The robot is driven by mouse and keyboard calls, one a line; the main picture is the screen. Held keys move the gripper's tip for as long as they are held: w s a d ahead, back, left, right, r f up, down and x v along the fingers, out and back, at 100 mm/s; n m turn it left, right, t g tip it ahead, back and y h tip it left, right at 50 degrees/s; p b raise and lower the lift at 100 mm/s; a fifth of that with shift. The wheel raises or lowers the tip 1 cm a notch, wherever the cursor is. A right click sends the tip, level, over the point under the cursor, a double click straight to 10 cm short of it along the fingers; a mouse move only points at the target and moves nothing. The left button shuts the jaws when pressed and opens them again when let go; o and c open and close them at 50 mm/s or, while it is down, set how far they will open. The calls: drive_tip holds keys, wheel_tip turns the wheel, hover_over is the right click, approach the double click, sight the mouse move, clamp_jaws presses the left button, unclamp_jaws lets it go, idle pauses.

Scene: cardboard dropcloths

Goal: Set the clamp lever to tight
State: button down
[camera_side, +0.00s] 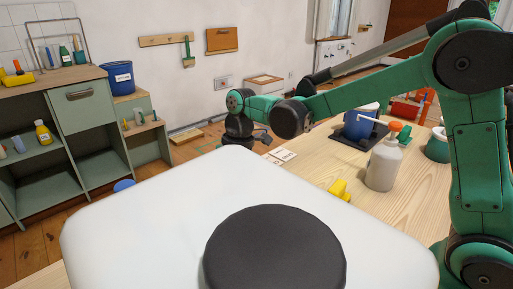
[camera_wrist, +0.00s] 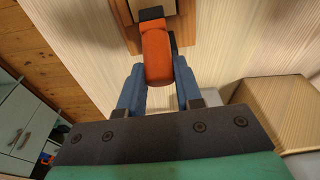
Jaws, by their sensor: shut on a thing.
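The clamp lever (camera_wrist: 157,55), an orange-red rounded handle, is between the two blue fingers of my gripper (camera_wrist: 159,68) in the wrist view. My gripper is shut on it. The lever's far end meets a dark part (camera_wrist: 151,14) on a brown wooden piece at the top of that view. In the side view my gripper (camera_side: 262,136) is low at the far left end of the wooden table, and the lever is hidden or too small to make out. Which setting the lever is at cannot be told.
On the wooden table (camera_side: 310,165) are white cards (camera_side: 283,155), a yellow object (camera_side: 340,190), a white bottle (camera_side: 383,165) and a blue pot (camera_side: 360,123). A red toolbox (camera_side: 405,109) is behind. A cardboard-coloured box (camera_wrist: 285,105) is at right in the wrist view.

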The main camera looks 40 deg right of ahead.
drive_tip(key=d+y, duration=0.1)
drive_tip(key=f+y, duration=0.1)
drive_tip(key=y, duration=0.1)
drive_tip(key=shift+w+d, duration=0.1)
drive_tip(key=shift+d, duration=0.3)
drive_tip(key=shift+d+f+g+y, duration=0.15)
drive_tip(key=shift+d+y, duration=0.05)
drive_tip(key=shift+y, duration=0.4)
drive_tip(key=shift+d+f+g+y, duration=0.15)
drive_tip(key=shift+d+y, duration=0.05)
drive_tip(key=shift+y, duration=0.4)
drive_tip(key=c, duration=0.6)
unclamp_jaws()
drive_tip(key=v, duration=0.5)
drive_tip(key=shift+d+r, duration=0.2)
drive_tip(key=shift+d, duration=0.1)
